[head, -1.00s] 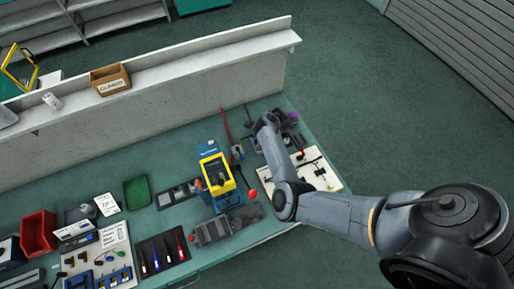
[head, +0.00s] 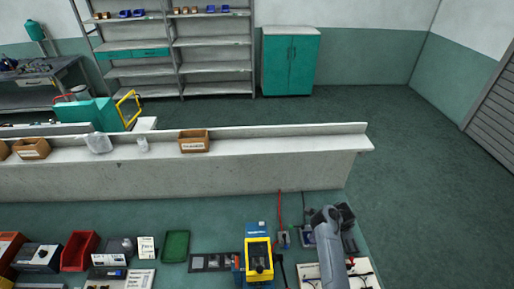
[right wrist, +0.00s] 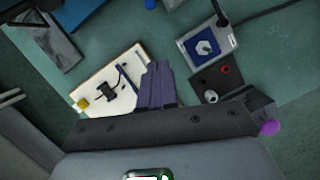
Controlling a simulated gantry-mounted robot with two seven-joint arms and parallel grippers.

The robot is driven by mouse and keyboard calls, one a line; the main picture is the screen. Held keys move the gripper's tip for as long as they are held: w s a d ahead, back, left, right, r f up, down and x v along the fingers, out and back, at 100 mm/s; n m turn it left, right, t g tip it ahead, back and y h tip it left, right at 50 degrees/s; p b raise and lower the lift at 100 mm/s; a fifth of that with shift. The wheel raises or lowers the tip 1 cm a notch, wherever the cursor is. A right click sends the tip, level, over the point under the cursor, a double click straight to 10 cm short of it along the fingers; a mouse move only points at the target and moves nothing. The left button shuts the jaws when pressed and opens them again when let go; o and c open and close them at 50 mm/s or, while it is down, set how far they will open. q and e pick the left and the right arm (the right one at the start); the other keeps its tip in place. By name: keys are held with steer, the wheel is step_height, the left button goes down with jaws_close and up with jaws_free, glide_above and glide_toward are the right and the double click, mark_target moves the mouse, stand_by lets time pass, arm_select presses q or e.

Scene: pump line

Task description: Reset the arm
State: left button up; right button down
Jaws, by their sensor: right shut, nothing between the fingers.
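My right arm (head: 328,250) comes in from the bottom of the head view and reaches over the right end of the bench. My right gripper (head: 347,215) is at its far end; its fingertips are hard to make out there. In the right wrist view the fingers (right wrist: 160,72) are together and empty. They overlap the edge of a cream board (right wrist: 113,88) in the picture; I cannot tell the height above it. The board also shows in the head view (head: 367,279), partly behind the arm. My left gripper is in neither view.
A yellow device (head: 258,258) stands left of my right arm. A grey box with a blue square (right wrist: 205,43) and a black panel with a red knob (right wrist: 218,80) are near the gripper. A green tray (head: 175,246) and red bin (head: 79,250) are further left. A ledge (head: 250,131) runs behind.

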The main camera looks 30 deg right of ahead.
steer(key=s+r+n+h+p, duration=0.4)
steer(key=s+r+n, duration=0.5)
steer(key=n, duration=0.4)
steer(key=s+a+r+n+p, duration=0.1)
steer(key=s+a+r+n, duration=0.2)
steer(key=s+a+n, duration=0.1)
steer(key=s+a+r+n+y+p, duration=0.1)
steer(key=s+a+r+n, duration=0.3)
steer(key=a, duration=0.5)
steer(key=s+a+r+n+t+y+p, duration=0.1)
steer(key=s+a+r+n+p, duration=0.1)
steer(key=s+a+r+n, duration=0.2)
steer(key=a+n, duration=0.3)
steer(key=shift+s+a+r+n, duration=0.15)
steer(key=shift+s+a+n, duration=0.1)
steer(key=shift+s+n, duration=0.15)
